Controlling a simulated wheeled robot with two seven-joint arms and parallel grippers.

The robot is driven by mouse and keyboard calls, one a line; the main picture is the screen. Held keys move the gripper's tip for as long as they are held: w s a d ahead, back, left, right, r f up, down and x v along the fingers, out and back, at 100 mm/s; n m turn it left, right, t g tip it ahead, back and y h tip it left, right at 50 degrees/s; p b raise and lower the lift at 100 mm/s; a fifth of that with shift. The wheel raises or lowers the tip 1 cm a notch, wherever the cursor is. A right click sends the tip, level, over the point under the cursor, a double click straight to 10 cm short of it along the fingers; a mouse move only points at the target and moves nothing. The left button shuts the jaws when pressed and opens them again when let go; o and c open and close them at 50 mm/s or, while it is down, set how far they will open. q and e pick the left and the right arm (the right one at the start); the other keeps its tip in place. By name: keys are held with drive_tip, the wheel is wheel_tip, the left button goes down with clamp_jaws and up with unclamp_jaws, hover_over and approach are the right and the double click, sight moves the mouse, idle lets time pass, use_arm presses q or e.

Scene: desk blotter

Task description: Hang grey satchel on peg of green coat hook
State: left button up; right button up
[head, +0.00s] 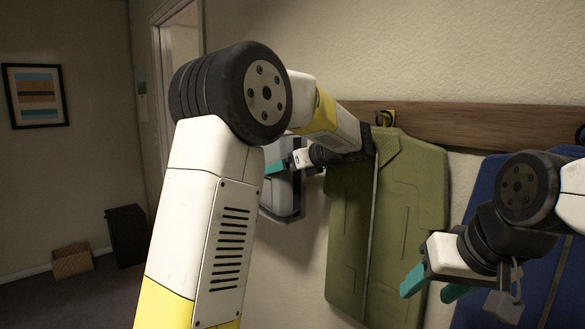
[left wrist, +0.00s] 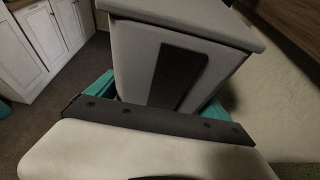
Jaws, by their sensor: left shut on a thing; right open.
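The grey satchel (left wrist: 185,55) fills the upper middle of the left wrist view, a pale grey boxy body with a dark strip. The teal fingers of my left gripper (left wrist: 160,92) are shut on it. In the head view my left gripper (head: 280,166) is small and partly hidden by my left arm, with the grey satchel (head: 285,197) beside and below it. A green coat (head: 400,215) hangs under a small yellow-and-dark hook (head: 385,117) on the wall rail; its peg is hard to make out. My right gripper (head: 433,288) is open and empty, in front of the coats.
A wooden rail (head: 470,123) runs along the wall. A blue coat (head: 485,190) hangs at the right, behind my right arm. A dark box (head: 127,235) and a small woven box (head: 72,262) stand on the floor at the left. White cabinets (left wrist: 50,40) show in the left wrist view.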

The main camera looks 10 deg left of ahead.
use_arm(q)
drive_tip(key=shift+w+d+f, duration=0.2)
drive_tip(key=shift+w+d, duration=0.2)
drive_tip(key=shift+w, duration=0.1)
drive_tip(key=shift+w+d+f, duration=0.2)
drive_tip(key=shift+w+d, duration=0.15)
drive_tip(key=shift+w, duration=0.15)
drive_tip(key=shift+f, duration=0.1)
